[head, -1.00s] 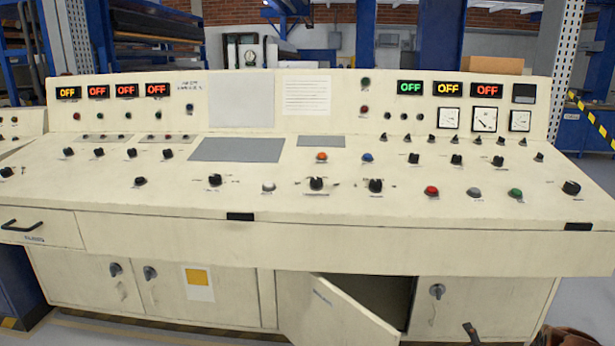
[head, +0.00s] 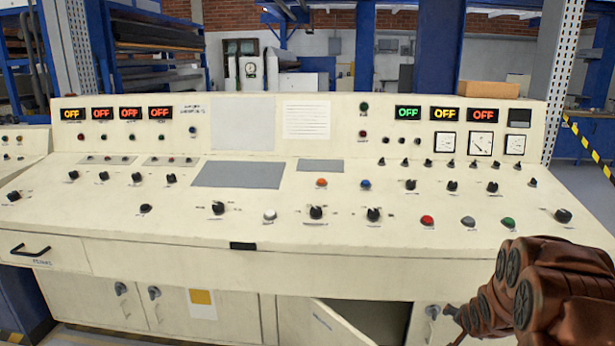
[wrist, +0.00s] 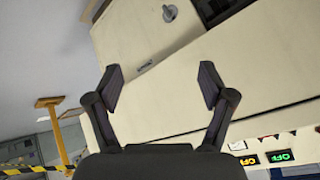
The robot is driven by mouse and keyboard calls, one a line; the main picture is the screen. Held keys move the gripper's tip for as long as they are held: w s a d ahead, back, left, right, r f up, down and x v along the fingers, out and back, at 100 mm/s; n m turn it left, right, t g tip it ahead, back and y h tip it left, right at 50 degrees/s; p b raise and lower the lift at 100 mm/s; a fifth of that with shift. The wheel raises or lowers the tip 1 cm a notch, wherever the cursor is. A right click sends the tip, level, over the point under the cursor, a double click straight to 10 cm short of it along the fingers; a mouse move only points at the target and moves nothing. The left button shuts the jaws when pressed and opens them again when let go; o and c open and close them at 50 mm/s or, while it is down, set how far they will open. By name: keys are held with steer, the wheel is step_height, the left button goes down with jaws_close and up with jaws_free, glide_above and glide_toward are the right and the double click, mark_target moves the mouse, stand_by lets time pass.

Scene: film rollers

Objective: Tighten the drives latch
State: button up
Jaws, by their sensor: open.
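Several cabinet doors with grey turn latches line the console's lower front. In the head view one latch (head: 433,311) is on the right door, beside my arm, and two more latches, the outer one (head: 122,288) and the inner one (head: 154,292), are at the left. The small labels are too blurred to read, so I cannot tell which latch is the drives one. The wrist view, turned over, shows a grey latch (wrist: 169,12) on a cream door at its top. My gripper (wrist: 161,85) is open and empty, apart from that latch. In the head view its fingers cannot be made out.
The cream console (head: 160,240) fills the middle, with knobs, buttons and lit OFF signs. A lower door (head: 335,328) stands open in the middle, beside a dark opening. A drawer handle (head: 28,250) sticks out at the left. A yellow post (wrist: 54,125) shows in the wrist view.

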steer(key=s+a+r+n+g+p, duration=0.2)
steer(key=s+a+r+g+p, duration=0.15)
steer(key=s+a+r, duration=0.5)
steer(key=s+a+r+n+g+p, duration=0.2)
steer(key=s+a+r+p, duration=0.25)
steer(key=s+r, duration=0.6)
steer(key=s+a+r+n+g+y+p, duration=0.1)
steer(key=s+a+r+p, duration=0.1)
steer(key=s, duration=0.6)
steer(key=s+a+r+n+g+p, duration=0.1)
steer(key=s+a+r+n+g, duration=0.1)
steer(key=s+a+r, duration=0.3)
steer(key=s+a+r+n+g+y+p, duration=0.1)
steer(key=s+a+r+n+p, duration=0.1)
steer(key=s, duration=1)
steer(key=shift+s+a+r+y+p, duration=0.15)
steer(key=shift+a+r+y+p, duration=0.2)
steer(key=shift+a+r, duration=0.45)
steer(key=shift+a+f+g, duration=0.15)
steer(key=shift+g, duration=0.1)
steer(key=shift+c, duration=0.3)
